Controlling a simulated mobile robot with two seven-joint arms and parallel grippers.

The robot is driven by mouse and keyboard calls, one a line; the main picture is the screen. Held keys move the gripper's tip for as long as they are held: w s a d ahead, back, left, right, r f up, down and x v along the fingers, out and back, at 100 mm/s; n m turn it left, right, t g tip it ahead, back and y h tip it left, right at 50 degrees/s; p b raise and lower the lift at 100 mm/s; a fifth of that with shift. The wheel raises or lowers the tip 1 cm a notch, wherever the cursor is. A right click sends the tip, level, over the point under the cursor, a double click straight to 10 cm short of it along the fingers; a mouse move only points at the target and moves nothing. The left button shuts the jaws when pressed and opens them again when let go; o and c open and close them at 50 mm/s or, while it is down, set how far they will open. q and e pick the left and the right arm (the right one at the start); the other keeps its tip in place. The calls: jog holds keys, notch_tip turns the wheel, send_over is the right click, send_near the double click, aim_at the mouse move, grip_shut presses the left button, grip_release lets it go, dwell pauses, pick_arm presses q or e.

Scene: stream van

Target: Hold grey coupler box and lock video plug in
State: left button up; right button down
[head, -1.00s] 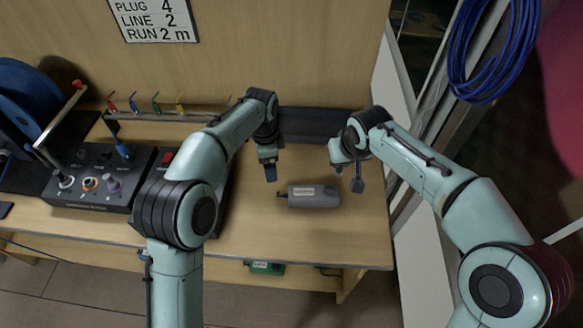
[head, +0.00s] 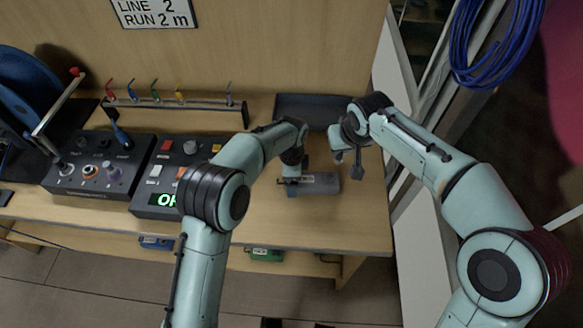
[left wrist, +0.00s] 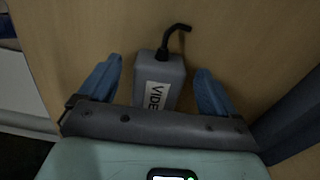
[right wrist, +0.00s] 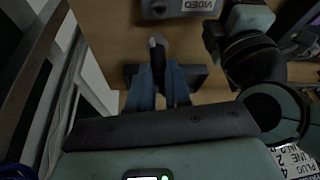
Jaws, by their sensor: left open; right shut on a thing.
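The grey coupler box (head: 326,184) lies on the bench, with its VIDEO label and a short black cable stub showing in the left wrist view (left wrist: 165,84). My left gripper (head: 293,186) is open over the box's left part, its blue fingers apart on either side of it; contact cannot be told. My right gripper (right wrist: 160,72) is shut on the video plug, a dark piece with a round grey tip (right wrist: 158,43). The tip points toward the box (right wrist: 180,8), with a gap between them. In the head view the right gripper (head: 347,165) is just right of the box.
A dark tray (head: 310,109) lies at the back of the bench. Control panels (head: 95,165) and a rail with coloured leads (head: 180,104) are at the left. A blue cable coil (head: 492,45) hangs at the right. Bench in front of the box is clear.

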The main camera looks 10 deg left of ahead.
pick_arm(q)
jog(key=shift+f, duration=0.65)
jog(key=c, duration=1.2)
jog(key=shift+c, duration=0.2)
pick_arm(e)
jog(key=shift+w+a+f+m+t+h, duration=0.15)
jog(key=shift+f+m+h, duration=0.15)
jog(key=shift+f+m, duration=0.3)
jog(key=shift+w+a+f+m+t+h, duration=0.15)
jog(key=shift+f+m+h, duration=0.2)
jog(key=shift+m, duration=0.35)
jog(key=shift+w+a+f+m+t+h, duration=0.1)
jog(key=shift+a+f+m+t+h, duration=0.1)
jog(key=shift+f+m, duration=0.3)
jog(key=shift+w+a+f+m+t+h, duration=0.1)
jog(key=shift+a+f+m+t+h, duration=0.1)
jog(key=shift+m, duration=0.5)
jog(key=shift+r, duration=0.1)
